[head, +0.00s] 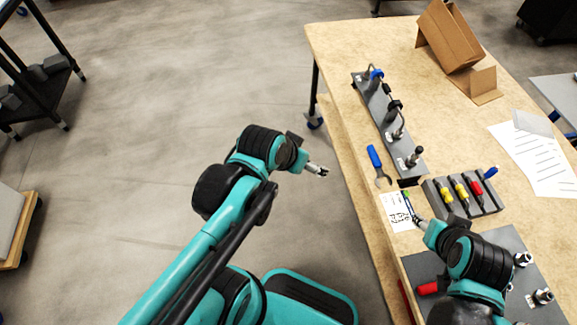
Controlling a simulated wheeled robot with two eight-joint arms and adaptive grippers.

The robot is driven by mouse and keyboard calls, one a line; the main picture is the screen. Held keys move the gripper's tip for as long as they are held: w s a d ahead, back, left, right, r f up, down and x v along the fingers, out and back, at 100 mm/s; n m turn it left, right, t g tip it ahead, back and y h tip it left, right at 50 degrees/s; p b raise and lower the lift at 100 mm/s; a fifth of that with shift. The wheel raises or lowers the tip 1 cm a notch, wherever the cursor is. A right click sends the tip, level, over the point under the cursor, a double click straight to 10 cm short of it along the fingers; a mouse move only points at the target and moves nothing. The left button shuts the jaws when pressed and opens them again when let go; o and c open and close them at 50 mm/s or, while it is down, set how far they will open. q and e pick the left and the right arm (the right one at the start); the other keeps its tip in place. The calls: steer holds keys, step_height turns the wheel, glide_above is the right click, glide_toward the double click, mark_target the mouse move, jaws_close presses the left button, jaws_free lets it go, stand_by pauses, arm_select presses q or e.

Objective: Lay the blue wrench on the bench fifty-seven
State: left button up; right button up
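The blue wrench (375,158) lies flat on the wooden bench (335,60), near its left edge. Its blue handle points away and its grey jaw is toward me. My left gripper (322,171) is over the floor, left of the bench edge, apart from the wrench. It looks empty, but its fingers are too small to tell open from shut. My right gripper (416,221) is low over the bench, beside a white printed card (397,211) and nearer to me than the wrench. A thin green item (407,203) lies by its tip; whether they touch is unclear.
A grey rail with upright fittings (375,105) stands behind the wrench. A dark holder with several screwdrivers (487,207) is to its right. A grey plate (505,240) lies near my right arm. A cardboard box (450,38) and papers (535,158) are farther off. The bench middle is clear.

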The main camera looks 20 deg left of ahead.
arm_select(q)
steer(key=shift+n+t+y, duration=0.3)
steer(key=shift+n+y, duration=0.3)
steer(key=shift+n, duration=0.3)
steer(key=s+a, duration=0.2)
steer(key=s, duration=0.1)
steer(key=shift+s+a+f, duration=0.1)
steer(key=shift+s+f, duration=0.05)
steer(key=shift+s, duration=0.15)
